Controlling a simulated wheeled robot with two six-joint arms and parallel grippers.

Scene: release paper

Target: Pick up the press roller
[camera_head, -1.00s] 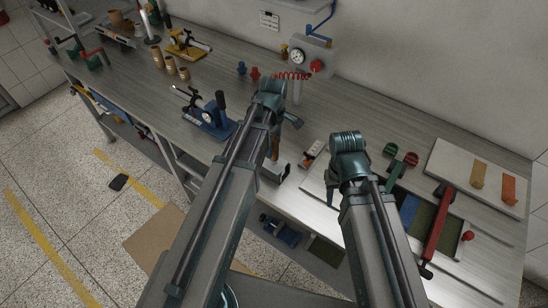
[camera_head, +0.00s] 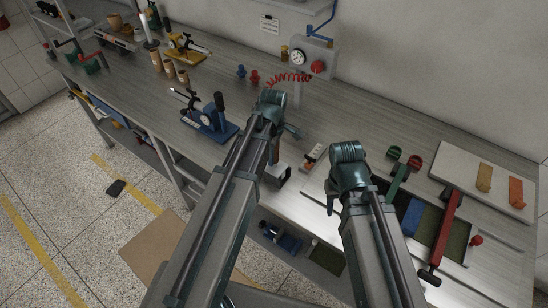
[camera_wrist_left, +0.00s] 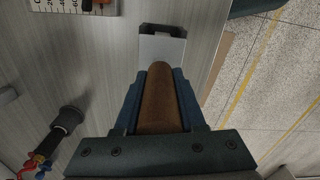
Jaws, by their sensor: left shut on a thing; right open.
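The press roller's brown handle (camera_wrist_left: 158,100) shows between the jaws of my left gripper (camera_wrist_left: 160,78) in the left wrist view, and the jaws are shut on it. A pale grey bracket-like part (camera_wrist_left: 162,45) lies just beyond the handle's end; I cannot tell whether it belongs to the roller. In the head view my left gripper (camera_head: 277,136) points down over the brown handle (camera_head: 275,153), above a grey box-like part (camera_head: 279,173) at the bench's front edge. My right gripper (camera_head: 332,197) is open and empty above the bench front; its fingers are partly hidden.
A blue hand press (camera_head: 212,122) stands left of my left arm. A white-and-orange block (camera_head: 313,155) lies between the arms. A tray with a red-handled bar (camera_head: 440,238) and a pale board (camera_head: 465,170) are at the right. Bare bench (camera_head: 385,120) lies behind.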

